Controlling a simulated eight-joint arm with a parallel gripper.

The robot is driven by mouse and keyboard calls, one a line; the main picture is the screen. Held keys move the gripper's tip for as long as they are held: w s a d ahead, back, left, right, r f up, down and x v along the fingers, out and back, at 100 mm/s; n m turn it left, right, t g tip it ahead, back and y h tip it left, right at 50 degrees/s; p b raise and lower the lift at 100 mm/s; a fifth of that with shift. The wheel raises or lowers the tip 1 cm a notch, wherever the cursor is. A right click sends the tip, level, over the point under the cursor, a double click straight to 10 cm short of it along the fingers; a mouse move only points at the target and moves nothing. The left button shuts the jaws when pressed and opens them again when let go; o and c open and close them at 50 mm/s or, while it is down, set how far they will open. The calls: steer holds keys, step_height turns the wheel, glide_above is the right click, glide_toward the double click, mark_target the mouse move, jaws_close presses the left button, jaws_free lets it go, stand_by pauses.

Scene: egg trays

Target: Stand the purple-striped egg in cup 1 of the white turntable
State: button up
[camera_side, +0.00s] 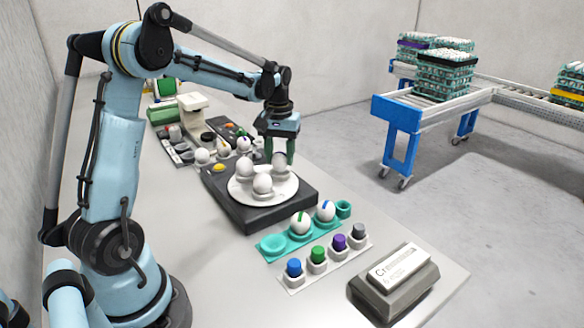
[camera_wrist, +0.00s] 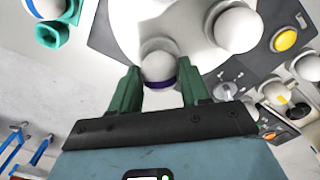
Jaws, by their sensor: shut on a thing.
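The purple-striped egg (camera_wrist: 158,68) is white with a purple band and sits between the green fingers of my gripper (camera_wrist: 160,84) in the wrist view. In the side view my gripper (camera_side: 279,158) is shut on it at the far right edge of the white turntable (camera_side: 262,203). The egg's lower end is low at the turntable; I cannot tell whether it touches a cup. Two plain white eggs stand on the turntable, one at the left (camera_side: 246,166) and one in front (camera_side: 263,184). The cup under the held egg is hidden, and no cup numbers can be read.
A teal holder (camera_side: 273,247) in front bears a green-striped egg (camera_side: 300,222) and a blue-striped egg (camera_side: 325,210). Coloured knobs (camera_side: 318,254) and a grey labelled box (camera_side: 394,284) lie nearer. A yellow button (camera_side: 218,167) and more eggs are behind the turntable.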

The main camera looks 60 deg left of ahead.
steer(key=shift+f, duration=0.6)
stand_by(0.8)
steer(key=o, duration=0.8)
steer(key=shift+c, duration=0.2)
steer(key=shift+r, duration=0.1)
step_height(320, 180, up, 12)
stand_by(0.3)
